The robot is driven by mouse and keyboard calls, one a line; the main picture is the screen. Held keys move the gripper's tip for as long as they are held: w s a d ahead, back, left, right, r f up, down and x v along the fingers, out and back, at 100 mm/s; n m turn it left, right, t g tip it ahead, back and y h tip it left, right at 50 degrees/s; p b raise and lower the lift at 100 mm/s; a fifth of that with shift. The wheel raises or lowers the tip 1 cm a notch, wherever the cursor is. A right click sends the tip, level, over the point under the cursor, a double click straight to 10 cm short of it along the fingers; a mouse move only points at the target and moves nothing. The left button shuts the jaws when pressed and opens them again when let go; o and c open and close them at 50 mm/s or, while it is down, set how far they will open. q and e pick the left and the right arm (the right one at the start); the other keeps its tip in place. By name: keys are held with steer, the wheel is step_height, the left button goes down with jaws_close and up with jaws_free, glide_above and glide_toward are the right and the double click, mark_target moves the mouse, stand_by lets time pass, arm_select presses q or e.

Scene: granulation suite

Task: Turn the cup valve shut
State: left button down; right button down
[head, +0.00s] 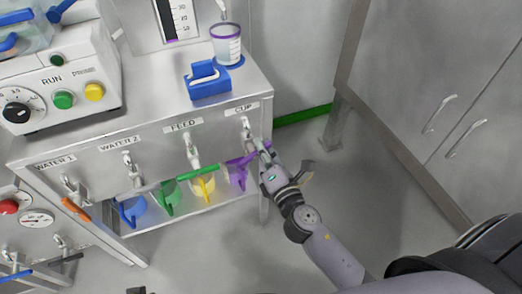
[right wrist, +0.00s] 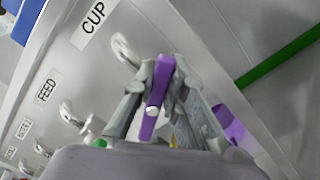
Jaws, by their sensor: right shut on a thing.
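The cup valve (head: 246,128) sits under the CUP label at the right end of the steel panel; its spout also shows in the right wrist view (right wrist: 124,48). Its purple lever (right wrist: 153,98) lies between the fingers of my right gripper (right wrist: 160,100). In the head view, my right gripper (head: 262,151) is at the valve, shut on the lever and partly hiding it. There the lever appears to run crosswise to the pipe; its exact angle is hard to read. A purple jug (head: 238,177) is below the valve.
The feed valve's green lever (head: 198,173) is to the left, with blue, green and yellow jugs below the panel. A purple-rimmed cup (head: 227,46) and a blue holder (head: 208,80) stand on top. A cabinet (head: 440,100) is at right; floor between is clear.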

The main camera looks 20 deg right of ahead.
steer(key=m, duration=0.1)
steer(key=f+m+b, duration=0.1)
steer(key=m, duration=0.1)
steer(key=shift+d+m, duration=0.1)
steer(key=shift+m, duration=0.2)
steer(key=shift+f+m+b, duration=0.2)
steer(key=shift+m+b, duration=0.1)
steer(key=shift+m, duration=0.8)
arm_select(q)
steer(key=v, duration=0.7)
steer(key=shift+w, duration=0.15)
arm_select(e)
steer(key=shift+m, duration=0.3)
arm_select(q)
steer(key=shift+a, duration=0.15)
arm_select(e)
steer(key=shift+f, duration=0.1)
steer(key=c, duration=1.6)
jaws_free()
steer(key=shift+d, duration=0.1)
